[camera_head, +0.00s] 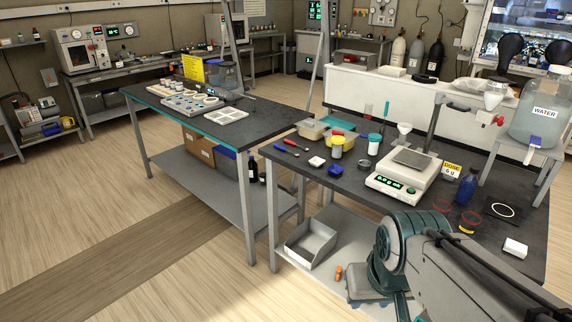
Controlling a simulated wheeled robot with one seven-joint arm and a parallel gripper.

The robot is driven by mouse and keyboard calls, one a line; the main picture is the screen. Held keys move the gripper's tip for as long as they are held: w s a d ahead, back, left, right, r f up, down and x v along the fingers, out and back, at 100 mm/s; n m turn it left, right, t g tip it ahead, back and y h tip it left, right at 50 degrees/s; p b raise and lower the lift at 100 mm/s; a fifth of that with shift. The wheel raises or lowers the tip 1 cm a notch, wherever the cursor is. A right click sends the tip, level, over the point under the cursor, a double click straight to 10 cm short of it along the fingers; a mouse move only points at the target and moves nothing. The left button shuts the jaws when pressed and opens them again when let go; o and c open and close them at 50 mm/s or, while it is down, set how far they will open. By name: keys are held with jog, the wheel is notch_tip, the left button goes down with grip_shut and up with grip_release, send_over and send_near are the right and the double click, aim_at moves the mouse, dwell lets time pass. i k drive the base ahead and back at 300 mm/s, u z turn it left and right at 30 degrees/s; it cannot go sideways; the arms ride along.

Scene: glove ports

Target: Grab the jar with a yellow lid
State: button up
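A small jar with a yellow lid (337,148) stands upright on the dark top of the nearer workbench, towards its back left. A similar jar with a teal lid (375,142) stands a little to its right. My arm's grey and teal links fill the lower right, in front of the bench. I see no gripper fingers in this view.
A digital scale (402,177) stands right of the jars. A blue container (335,171), a white dish (317,162) and small tools lie in front and left. A blue bottle (467,188) and water jug (538,110) are further right. Wooden floor is open at left.

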aim_at(337, 150)
jog(key=u, duration=1)
jog(key=i, duration=1.75)
jog(key=z, duration=0.95)
jog(key=i, duration=0.8)
jog(key=z, duration=1.15)
jog(key=i, duration=0.35)
jog(key=z, duration=0.3)
